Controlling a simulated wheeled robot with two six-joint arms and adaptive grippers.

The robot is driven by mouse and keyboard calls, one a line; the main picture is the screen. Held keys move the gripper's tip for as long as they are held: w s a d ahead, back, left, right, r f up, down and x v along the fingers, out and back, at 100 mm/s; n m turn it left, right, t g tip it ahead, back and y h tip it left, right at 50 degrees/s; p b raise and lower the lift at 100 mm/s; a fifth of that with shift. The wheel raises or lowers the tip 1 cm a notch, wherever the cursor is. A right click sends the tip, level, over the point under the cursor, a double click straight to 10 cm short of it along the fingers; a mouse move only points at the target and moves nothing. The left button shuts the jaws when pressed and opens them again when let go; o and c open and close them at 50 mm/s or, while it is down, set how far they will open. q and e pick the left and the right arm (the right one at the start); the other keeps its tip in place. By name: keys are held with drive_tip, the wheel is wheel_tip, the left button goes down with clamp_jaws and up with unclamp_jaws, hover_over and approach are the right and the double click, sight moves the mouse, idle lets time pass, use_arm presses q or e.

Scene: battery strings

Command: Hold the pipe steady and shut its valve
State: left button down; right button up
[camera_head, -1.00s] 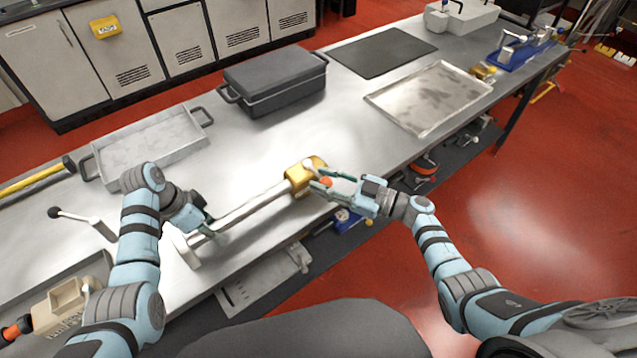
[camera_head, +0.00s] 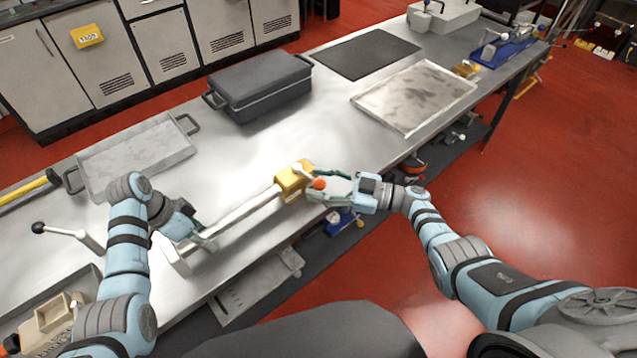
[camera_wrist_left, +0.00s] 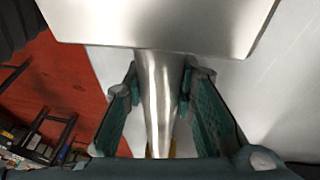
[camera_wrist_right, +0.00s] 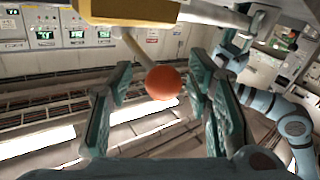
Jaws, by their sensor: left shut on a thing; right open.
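The metal pipe (camera_head: 241,214) lies along the front of the workbench, with a yellow valve body (camera_head: 291,181) at its right end. The valve has a short lever with an orange-red ball knob (camera_head: 319,184). My left gripper (camera_head: 207,240) is shut on the pipe near its left end; the left wrist view shows the pipe (camera_wrist_left: 157,95) between both fingers. My right gripper (camera_head: 326,184) is open at the valve. In the right wrist view the knob (camera_wrist_right: 163,83) sits between the spread fingers, with no clear contact on either side.
A dark lidded box (camera_head: 262,88), a shallow metal tray (camera_head: 135,160), a dark mat (camera_head: 366,52) and another tray (camera_head: 414,97) stand on the bench. A black-knobbed lever (camera_head: 65,234) stands at left. The bench's front edge runs just below the pipe.

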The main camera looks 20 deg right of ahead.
drive_tip(key=v, duration=1.1)
drive_tip(key=shift+s+d, duration=0.2)
drive_tip(key=shift+d, duration=0.05)
drive_tip(key=shift+a+f, duration=0.1)
drive_tip(key=shift+c, duration=1.4)
drive_tip(key=a+f+n, duration=0.1)
drive_tip(key=a, duration=0.1)
drive_tip(key=s+a+f+n+t, duration=0.1)
drive_tip(key=a, duration=0.1)
drive_tip(key=s+a+n+h, duration=0.1)
drive_tip(key=a+n, duration=0.1)
drive_tip(key=a, duration=0.1)
drive_tip(key=shift+a+f+t, duration=0.1)
drive_tip(key=shift+f+t, duration=0.3)
clamp_jaws()
drive_tip(key=s+a+r+n+t+h, duration=0.4)
drive_tip(key=a+t+h, duration=0.1)
drive_tip(key=w, duration=0.8)
drive_tip(key=shift+w+a, duration=0.3)
drive_tip(key=shift+w, duration=0.1)
